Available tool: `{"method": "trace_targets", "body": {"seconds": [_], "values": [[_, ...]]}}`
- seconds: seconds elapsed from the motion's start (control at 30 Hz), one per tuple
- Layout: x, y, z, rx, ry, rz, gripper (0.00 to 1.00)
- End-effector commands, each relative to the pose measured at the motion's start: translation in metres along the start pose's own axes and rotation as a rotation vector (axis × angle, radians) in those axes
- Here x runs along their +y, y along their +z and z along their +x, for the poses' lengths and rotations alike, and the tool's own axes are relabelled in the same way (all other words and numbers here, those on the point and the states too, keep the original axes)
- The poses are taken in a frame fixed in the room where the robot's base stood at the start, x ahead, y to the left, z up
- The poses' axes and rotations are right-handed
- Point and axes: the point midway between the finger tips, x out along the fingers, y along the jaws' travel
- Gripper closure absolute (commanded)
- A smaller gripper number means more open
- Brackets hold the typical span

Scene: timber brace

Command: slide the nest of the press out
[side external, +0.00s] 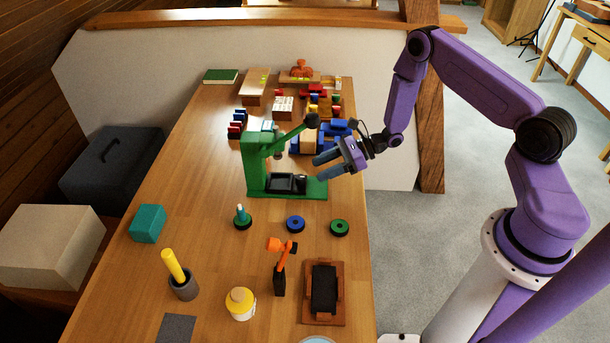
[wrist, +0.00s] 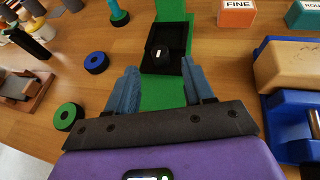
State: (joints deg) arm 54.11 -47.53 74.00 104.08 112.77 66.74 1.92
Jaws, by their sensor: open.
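The green press (side external: 257,165) stands on the table, with a lever ending in a dark ball raised to the right. Its nest (side external: 287,177), a black shallow tray, lies on the green base (side external: 315,188). The nest also shows in the wrist view (wrist: 146,62), with a dark knob-like piece bearing a white mark at its near side. My gripper (side external: 316,168) is open and empty, just right of the nest and above the base. In the wrist view its blue fingers (wrist: 158,76) stand apart either side of the nest's near end. Contact cannot be told.
Blue (side external: 296,223) and green (side external: 340,228) rings lie in front of the press, beside a ring with a peg (side external: 241,217).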

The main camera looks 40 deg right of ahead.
Motion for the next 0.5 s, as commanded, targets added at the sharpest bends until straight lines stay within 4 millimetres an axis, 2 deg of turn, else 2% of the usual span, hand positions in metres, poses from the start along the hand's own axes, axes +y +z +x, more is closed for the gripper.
{"method": "trace_targets", "body": {"seconds": [0.03, 0.2, 0.33, 0.5], "values": [[0.001, 0.000, 0.011, 0.000, 0.005, -0.002, 0.48], [0.001, 0.000, 0.038, 0.000, 0.003, -0.002, 0.48], [0.001, 0.000, 0.051, 0.000, 0.002, -0.002, 0.48], [0.001, 0.000, 0.060, 0.000, 0.002, -0.001, 0.48]]}}
